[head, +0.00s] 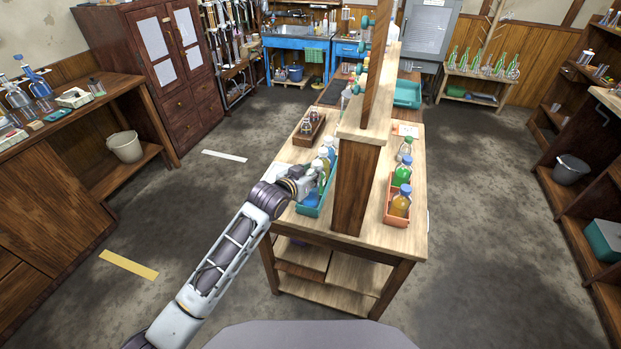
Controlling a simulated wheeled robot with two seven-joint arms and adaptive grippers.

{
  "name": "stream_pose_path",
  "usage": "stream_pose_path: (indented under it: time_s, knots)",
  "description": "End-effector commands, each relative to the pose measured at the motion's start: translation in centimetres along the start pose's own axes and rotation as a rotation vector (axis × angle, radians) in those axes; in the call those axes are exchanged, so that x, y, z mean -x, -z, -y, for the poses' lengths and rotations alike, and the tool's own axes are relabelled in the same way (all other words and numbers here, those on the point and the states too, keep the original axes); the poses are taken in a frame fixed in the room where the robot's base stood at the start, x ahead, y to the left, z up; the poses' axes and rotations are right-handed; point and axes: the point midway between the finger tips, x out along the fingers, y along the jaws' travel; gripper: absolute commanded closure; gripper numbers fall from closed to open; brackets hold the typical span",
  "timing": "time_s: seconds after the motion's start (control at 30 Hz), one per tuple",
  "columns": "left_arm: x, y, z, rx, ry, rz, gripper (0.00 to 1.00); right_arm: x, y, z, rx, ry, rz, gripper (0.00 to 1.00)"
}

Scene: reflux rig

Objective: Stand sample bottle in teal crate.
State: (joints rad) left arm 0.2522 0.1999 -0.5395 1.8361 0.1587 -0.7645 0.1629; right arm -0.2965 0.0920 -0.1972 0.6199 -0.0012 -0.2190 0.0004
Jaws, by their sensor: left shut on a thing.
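A teal crate (309,211) stands on the wooden bench, left of the wooden post. Several bottles with pale caps and yellow or blue contents (327,153) show in its far part. My left gripper (317,179) is over the near part of this crate, shut on a sample bottle. The gripper hides most of the held bottle, and I cannot tell whether its base touches the crate floor. My right gripper is not in view.
The wooden post (357,185) and its shelf rise close to the crate's right side. Beyond it, an orange crate (389,217) holds bottles with amber and green contents. A dark wooden rack (309,129) lies behind the teal crate. Another teal tray (408,94) sits at the bench's far end.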

Motion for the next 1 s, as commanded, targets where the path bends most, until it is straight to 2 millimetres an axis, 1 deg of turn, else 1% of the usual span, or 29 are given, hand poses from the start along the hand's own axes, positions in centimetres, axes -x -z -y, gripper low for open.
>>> stream_pose_path:
  time_s: [0.1, 0.2, 0.63, 0.67, 0.7, 0.8, 1.0]
  knots:
    - [-0.4, -1.1, 0.0, 0.000, 0.000, 0.000, 1.00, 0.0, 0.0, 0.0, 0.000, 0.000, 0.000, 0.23]
    - [-0.6, -1.5, 0.0, 0.000, -0.001, -0.001, 1.00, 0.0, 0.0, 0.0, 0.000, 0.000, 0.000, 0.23]
    - [-0.7, -1.8, 0.0, 0.000, 0.000, -0.001, 1.00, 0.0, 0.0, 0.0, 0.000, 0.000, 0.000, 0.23]
    - [-0.7, -1.9, 0.0, 0.000, 0.000, 0.001, 0.70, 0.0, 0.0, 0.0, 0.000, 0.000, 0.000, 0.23]
    - [-0.7, -1.9, 0.0, 0.000, 0.000, 0.001, 0.65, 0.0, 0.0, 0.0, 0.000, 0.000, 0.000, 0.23]
    - [-0.7, -1.9, 0.0, 0.000, 0.000, 0.001, 0.52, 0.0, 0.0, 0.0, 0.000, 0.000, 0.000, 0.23]
    - [-0.7, -1.9, 0.0, 0.000, 0.000, 0.001, 0.51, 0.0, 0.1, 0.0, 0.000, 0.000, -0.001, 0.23]
